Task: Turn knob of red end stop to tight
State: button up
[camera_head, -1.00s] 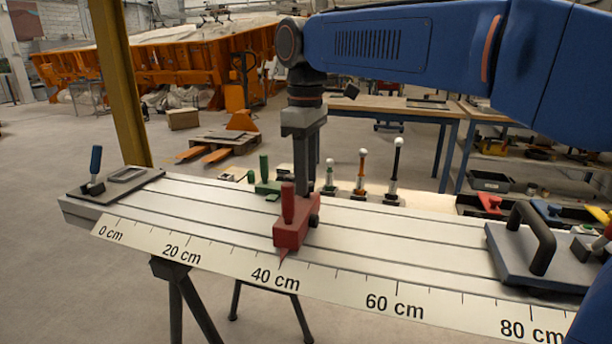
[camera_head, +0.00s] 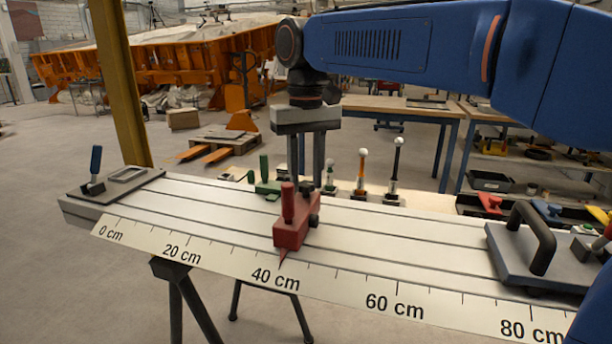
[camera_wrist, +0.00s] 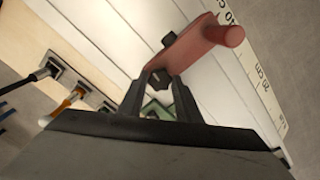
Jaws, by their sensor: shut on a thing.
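The red end stop (camera_head: 290,234) stands on the slotted metal bed, its upright red handle on top and its red pointer near the 40 cm mark. It also shows in the wrist view (camera_wrist: 188,48). My gripper (camera_head: 307,182) reaches down from above, just behind the red handle. In the wrist view my gripper's fingers (camera_wrist: 160,78) are shut on a dark knob (camera_wrist: 158,79) at the end stop. A second dark piece (camera_wrist: 168,41) sits on its side. The knob is partly hidden by the fingers, and its tightness cannot be read.
The bed has a scale (camera_head: 340,288) along its front edge. A green stop (camera_head: 266,184) stands behind the red one. A grey plate with a black handle (camera_head: 538,238) sits at the right, and a small plate with a blue lever (camera_head: 96,165) at the left. Several upright pins stand behind.

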aim_at(306, 183)
jog(key=shift+m, duration=0.5)
jog(key=o, duration=1.1)
jog(key=shift+c, duration=0.2)
notch_tip(306, 183, up, 17)
jog(key=shift+r, duration=0.2)
